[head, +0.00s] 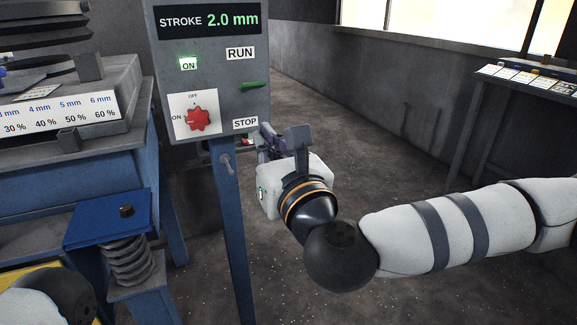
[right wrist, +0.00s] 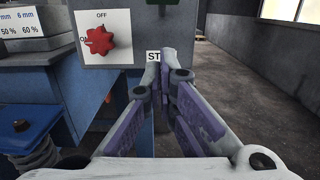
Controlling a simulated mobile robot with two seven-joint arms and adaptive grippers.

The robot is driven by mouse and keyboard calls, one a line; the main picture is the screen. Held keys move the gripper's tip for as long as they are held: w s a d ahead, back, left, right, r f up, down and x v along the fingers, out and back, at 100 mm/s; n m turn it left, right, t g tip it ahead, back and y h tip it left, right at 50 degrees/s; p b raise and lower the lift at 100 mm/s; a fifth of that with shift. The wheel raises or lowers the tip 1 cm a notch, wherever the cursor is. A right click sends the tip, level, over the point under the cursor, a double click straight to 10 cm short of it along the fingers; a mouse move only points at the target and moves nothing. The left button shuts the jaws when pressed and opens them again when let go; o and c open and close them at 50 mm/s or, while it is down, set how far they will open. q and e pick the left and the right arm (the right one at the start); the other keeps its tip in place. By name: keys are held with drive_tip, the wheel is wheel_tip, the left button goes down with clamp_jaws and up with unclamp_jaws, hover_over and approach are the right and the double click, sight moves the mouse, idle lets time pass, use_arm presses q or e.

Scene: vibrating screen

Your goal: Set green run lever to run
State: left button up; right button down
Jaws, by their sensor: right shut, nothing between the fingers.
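The green run lever (head: 251,84) is on the right part of the grey control panel (head: 215,80). It lies about level, between the RUN label (head: 240,53) above and the STOP label (head: 245,123) below. My right gripper (head: 262,135) is shut and empty, below the lever and close to the STOP label, apart from the lever. In the right wrist view its closed purple-padded fingers (right wrist: 163,62) partly cover the STOP label (right wrist: 152,57). I cannot make out the lever clearly there. My left gripper is not in view.
A red knob (head: 197,118) sits on the panel's left side; a green ON lamp (head: 188,64) glows above it. The display (head: 208,20) reads STROKE 2.0 mm. The blue post (head: 229,220) carries the panel. A blue machine (head: 60,180) stands left; a table (head: 530,80) stands far right.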

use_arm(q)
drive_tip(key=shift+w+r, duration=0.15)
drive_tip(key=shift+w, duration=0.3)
use_arm(e)
drive_tip(key=s+d+r, duration=0.1)
drive_tip(key=s+d, duration=0.1)
drive_tip(key=s, duration=0.6)
drive_tip(key=shift+d+r, duration=0.3)
drive_tip(key=shift+r, duration=0.05)
